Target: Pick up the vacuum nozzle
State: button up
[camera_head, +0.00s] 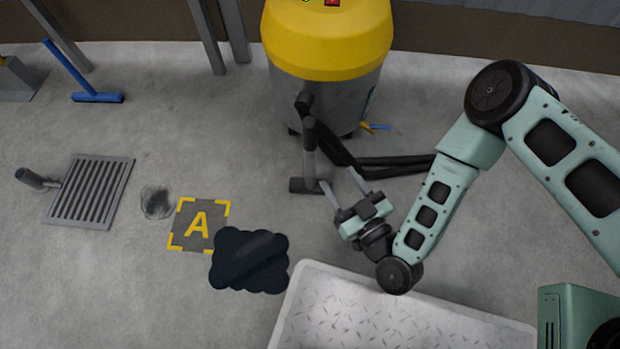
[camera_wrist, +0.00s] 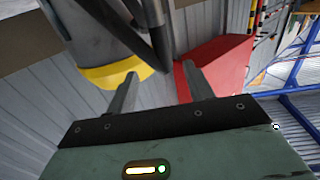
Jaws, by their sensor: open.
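The vacuum nozzle (camera_head: 309,160) is a grey tube with a dark handle at its top and a dark flat foot at its base. In the head view it stands in front of the yellow-topped grey vacuum (camera_head: 328,40). My gripper (camera_head: 339,179) is open and empty, just right of the nozzle's lower end; I cannot tell whether a finger touches it. In the wrist view, my gripper (camera_wrist: 160,90) has its fingers apart with nothing clearly between them. The vacuum (camera_wrist: 90,35) is upper left there, and a dark tube, perhaps the nozzle or hose, runs beyond the fingers.
A black hose (camera_head: 395,165) lies behind my gripper. A pale treadplate platform (camera_head: 400,325) is in front. A dark mat (camera_head: 250,262), an A floor marking (camera_head: 198,225) and a floor grate (camera_head: 88,190) lie left. A red object (camera_wrist: 215,65) shows in the wrist view.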

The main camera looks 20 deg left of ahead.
aim_at(314, 145)
jog(key=b+x, duration=0.4)
jog(key=x, duration=0.4)
jog(key=shift+w+a, duration=0.2)
jog(key=shift+w, duration=0.05)
jog(key=b+x, duration=0.2)
jog(key=f+b+x, duration=0.1)
jog(key=b+x, duration=0.1)
jog(key=shift+w+a, duration=0.1)
jog(key=shift+a, duration=0.1)
jog(key=shift+w+a+r, duration=0.1)
jog(key=shift+w+a, duration=0.2)
jog(key=shift+r, duration=0.1)
grip_shut()
